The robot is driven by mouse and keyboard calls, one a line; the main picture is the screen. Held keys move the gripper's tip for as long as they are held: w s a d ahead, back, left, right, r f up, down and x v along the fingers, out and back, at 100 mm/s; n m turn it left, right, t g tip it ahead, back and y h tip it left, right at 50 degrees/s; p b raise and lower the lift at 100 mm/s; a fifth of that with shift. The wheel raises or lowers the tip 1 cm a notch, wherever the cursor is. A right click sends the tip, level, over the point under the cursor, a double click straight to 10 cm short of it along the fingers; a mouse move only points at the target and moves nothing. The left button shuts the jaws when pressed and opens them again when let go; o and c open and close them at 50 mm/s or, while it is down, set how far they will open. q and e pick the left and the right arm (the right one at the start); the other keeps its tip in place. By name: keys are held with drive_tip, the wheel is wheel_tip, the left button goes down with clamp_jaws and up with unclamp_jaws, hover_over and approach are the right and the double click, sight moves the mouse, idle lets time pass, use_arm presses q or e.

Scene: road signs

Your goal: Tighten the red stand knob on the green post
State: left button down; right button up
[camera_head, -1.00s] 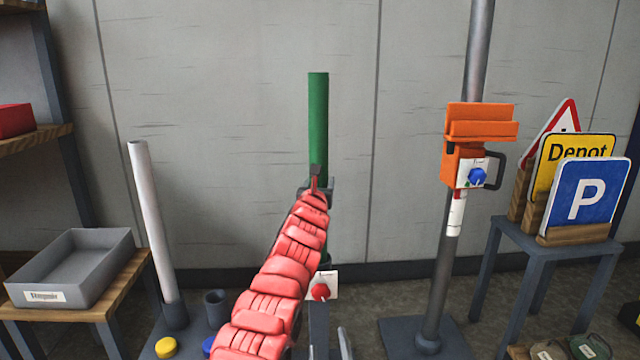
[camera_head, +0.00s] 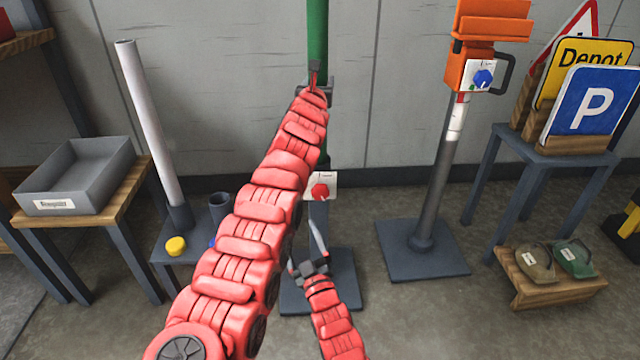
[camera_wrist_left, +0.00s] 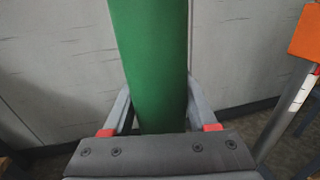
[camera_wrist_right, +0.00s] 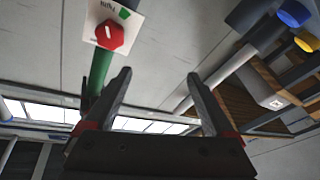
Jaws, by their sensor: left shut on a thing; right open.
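The green post (camera_head: 317,40) stands upright in the middle of the head view. My left gripper (camera_head: 316,88) is shut around it; in the left wrist view the green post (camera_wrist_left: 152,65) stands between both fingers. The red stand knob (camera_head: 320,191) sits on a white plate on the stand below my left gripper. In the right wrist view the red knob (camera_wrist_right: 110,35) is at the upper left, on its white plate with a small green mark. My right gripper (camera_head: 317,240) is open and empty below the knob, apart from it. The lower post is partly behind my left arm.
A grey pole with an orange box (camera_head: 474,68) and blue knob (camera_head: 483,79) stands at right. Signs stand on a rack (camera_head: 560,157) beside it. A grey tray (camera_head: 84,207) and a white tube (camera_head: 150,135) are at left. Floor between the stand and grey pole is clear.

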sight(321, 197)
drive_tip(key=w+d+m+t+h, duration=0.3)
drive_tip(key=d+m+h, duration=0.15)
drive_tip(key=d, duration=0.25)
drive_tip(key=shift+m+y, duration=0.25)
drive_tip(key=shift+m, duration=0.2)
drive_tip(key=x, duration=0.9)
drive_tip(key=shift+a+f, duration=0.1)
drive_tip(key=shift+a, duration=0.05)
drive_tip(key=shift+w, duration=0.45)
drive_tip(key=shift+w+a+r, duration=0.1)
drive_tip(key=shift+w+r, duration=0.1)
drive_tip(key=shift+w, duration=0.4)
drive_tip(key=c, duration=1.4)
